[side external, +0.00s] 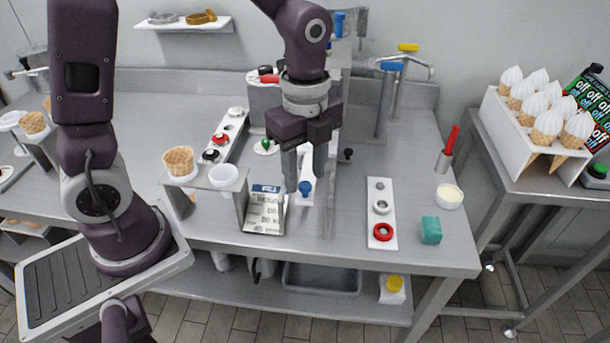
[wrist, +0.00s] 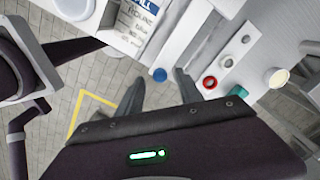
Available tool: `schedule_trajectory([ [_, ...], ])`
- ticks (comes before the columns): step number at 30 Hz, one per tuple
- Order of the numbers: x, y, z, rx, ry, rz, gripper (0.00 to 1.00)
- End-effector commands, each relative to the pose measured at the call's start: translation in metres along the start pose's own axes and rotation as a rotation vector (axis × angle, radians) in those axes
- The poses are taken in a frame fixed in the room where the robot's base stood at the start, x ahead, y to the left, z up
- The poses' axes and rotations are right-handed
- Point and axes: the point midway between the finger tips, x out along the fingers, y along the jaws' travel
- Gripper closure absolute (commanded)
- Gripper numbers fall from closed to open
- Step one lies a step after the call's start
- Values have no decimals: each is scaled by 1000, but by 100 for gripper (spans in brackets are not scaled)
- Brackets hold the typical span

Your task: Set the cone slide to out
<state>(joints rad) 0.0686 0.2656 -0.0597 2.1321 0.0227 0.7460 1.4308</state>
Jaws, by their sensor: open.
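A blue knob (side external: 305,187) sits at the front end of a pale strip on the steel table, and I take this to be the cone slide; no label on it can be read. The knob also shows in the wrist view (wrist: 160,75), just beyond the fingertips. My gripper (side external: 306,180) is open and points down over it, with its fingers on either side of the knob in the side view. I cannot tell whether they touch it. Part of the strip is hidden behind the fingers. My gripper in the wrist view (wrist: 157,85) holds nothing.
A tilted label card (side external: 264,212) and a stand with a cone (side external: 178,160) and white cup (side external: 223,177) are to the left. A white panel with a red ring (side external: 383,232) and a teal block (side external: 431,230) are to the right. Cones fill a rack (side external: 495,118).

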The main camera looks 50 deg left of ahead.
Motion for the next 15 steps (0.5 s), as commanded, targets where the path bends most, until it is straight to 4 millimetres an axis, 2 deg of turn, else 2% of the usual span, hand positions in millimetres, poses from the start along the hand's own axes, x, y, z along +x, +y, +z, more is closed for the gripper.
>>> schedule_trajectory([
  [4,15,0,0,-1,0,0,57],
  [11,17,0,0,-3,0,-2,57],
  [15,17,0,0,-3,0,-2,80],
])
